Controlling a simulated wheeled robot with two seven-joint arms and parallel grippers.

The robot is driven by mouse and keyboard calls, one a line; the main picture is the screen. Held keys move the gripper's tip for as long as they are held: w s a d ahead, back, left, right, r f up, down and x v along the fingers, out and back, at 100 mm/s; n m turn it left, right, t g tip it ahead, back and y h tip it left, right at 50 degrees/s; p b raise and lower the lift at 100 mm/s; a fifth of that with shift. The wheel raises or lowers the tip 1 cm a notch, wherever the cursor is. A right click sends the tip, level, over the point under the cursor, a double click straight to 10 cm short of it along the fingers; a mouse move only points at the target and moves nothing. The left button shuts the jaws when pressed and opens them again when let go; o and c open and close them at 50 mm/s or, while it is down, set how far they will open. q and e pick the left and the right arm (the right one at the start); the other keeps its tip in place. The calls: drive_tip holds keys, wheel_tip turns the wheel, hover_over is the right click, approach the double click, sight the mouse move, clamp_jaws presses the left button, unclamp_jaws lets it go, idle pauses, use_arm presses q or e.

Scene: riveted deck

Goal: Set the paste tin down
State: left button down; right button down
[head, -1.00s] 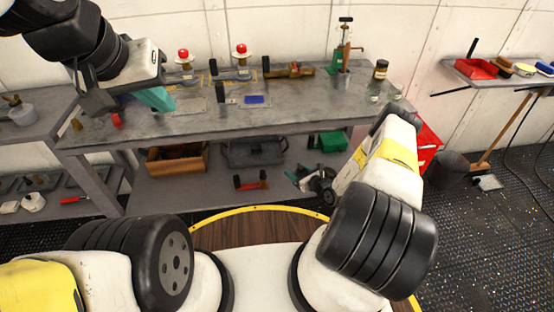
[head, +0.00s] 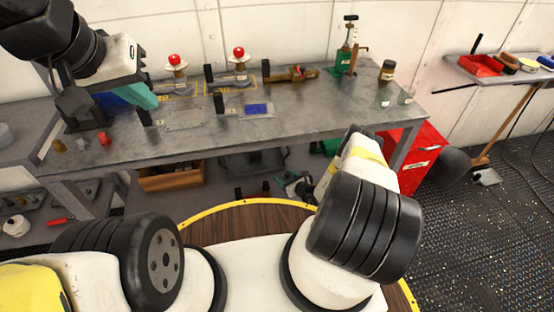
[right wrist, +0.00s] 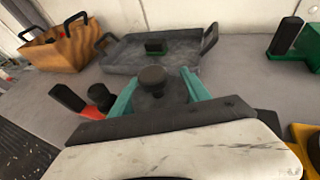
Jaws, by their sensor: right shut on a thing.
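My right gripper (right wrist: 156,92) is shut on a small dark grey thing with a round black top (right wrist: 152,76), which I take for the paste tin. Its lower part is hidden by the gripper, and I cannot tell whether it touches the shelf. In the head view, my right gripper (head: 299,188) is low, at the lower shelf under the workbench. My left gripper (head: 140,96) is above the left end of the bench top; a teal finger shows, but not whether the jaws are open.
Around the right gripper on the lower shelf (right wrist: 240,92) are a grey tray (right wrist: 125,66), a wooden crate (right wrist: 62,45), a red piece with black ends (right wrist: 97,97) and a green piece (right wrist: 291,46). The bench top (head: 310,115) is above. A red cabinet (head: 425,160) stands to the right.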

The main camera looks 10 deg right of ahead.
drive_tip(key=shift+f, duration=2.25)
drive_tip(key=shift+f, duration=0.15)
drive_tip(key=c, duration=0.5)
unclamp_jaws()
drive_tip(key=v, duration=1.2)
drive_tip(key=shift+d, duration=0.1)
